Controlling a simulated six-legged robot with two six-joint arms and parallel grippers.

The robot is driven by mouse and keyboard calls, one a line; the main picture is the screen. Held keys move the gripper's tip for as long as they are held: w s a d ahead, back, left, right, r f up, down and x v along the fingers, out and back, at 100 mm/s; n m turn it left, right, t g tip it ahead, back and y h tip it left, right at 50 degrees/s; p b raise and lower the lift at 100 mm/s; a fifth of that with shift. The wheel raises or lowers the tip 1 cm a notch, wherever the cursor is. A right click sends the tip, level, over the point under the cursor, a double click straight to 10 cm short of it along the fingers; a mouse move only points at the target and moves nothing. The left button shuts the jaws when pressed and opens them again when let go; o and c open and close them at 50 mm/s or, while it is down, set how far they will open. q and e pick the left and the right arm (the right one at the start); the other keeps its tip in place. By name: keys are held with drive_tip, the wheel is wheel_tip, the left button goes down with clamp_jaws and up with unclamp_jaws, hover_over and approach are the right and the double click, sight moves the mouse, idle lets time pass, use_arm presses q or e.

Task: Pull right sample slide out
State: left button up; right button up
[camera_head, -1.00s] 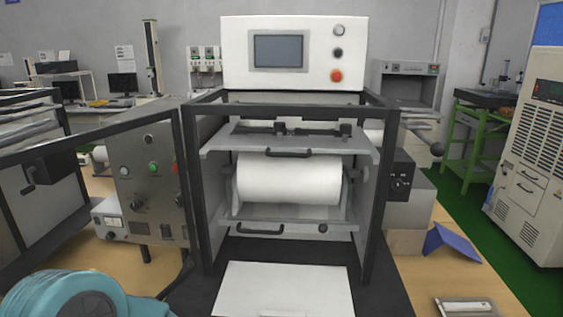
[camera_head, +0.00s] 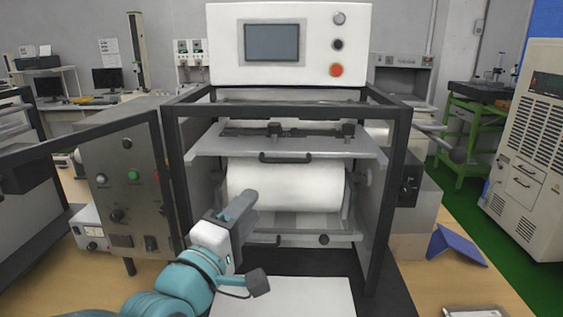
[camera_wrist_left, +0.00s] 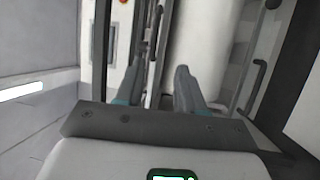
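An open-fronted machine with a dark frame (camera_head: 392,200) holds a white roll (camera_head: 285,182). Above the roll is a grey upper shelf (camera_head: 340,150) with a black handle (camera_head: 285,158). Below it is a grey lower tray (camera_head: 300,241) with a black handle, partly hidden by my gripper, and a knob (camera_head: 323,239). I cannot tell which part is the right sample slide. My left gripper (camera_head: 252,244) is open and empty, in front of the machine's lower left. The left wrist view shows its separated fingers (camera_wrist_left: 158,92), with the lower handle (camera_wrist_left: 258,85) right of them. My right gripper is out of view.
A hinged frame door (camera_head: 90,145) stands open at the left, beside a grey control box (camera_head: 125,190). A white plate (camera_head: 290,298) lies in front of the machine. A blue folded piece (camera_head: 455,245) lies on the table at the right, where some surface is bare.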

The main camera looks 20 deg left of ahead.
sight(286, 162)
use_arm(q)
drive_tip(key=w+r+p, duration=0.1)
drive_tip(key=w, duration=0.3)
drive_tip(key=w+d+r+p, duration=0.1)
drive_tip(key=w+p, duration=0.1)
drive_tip(key=w, duration=0.3)
drive_tip(key=w+d+r+p, duration=0.1)
drive_tip(key=w+p, duration=0.1)
drive_tip(key=w, duration=0.3)
drive_tip(key=shift+w+d+r, duration=0.1)
drive_tip(key=shift+w+d, duration=0.05)
drive_tip(key=shift+w, duration=0.4)
drive_tip(key=shift+r, duration=0.1)
drive_tip(key=shift+c, duration=0.3)
clamp_jaws()
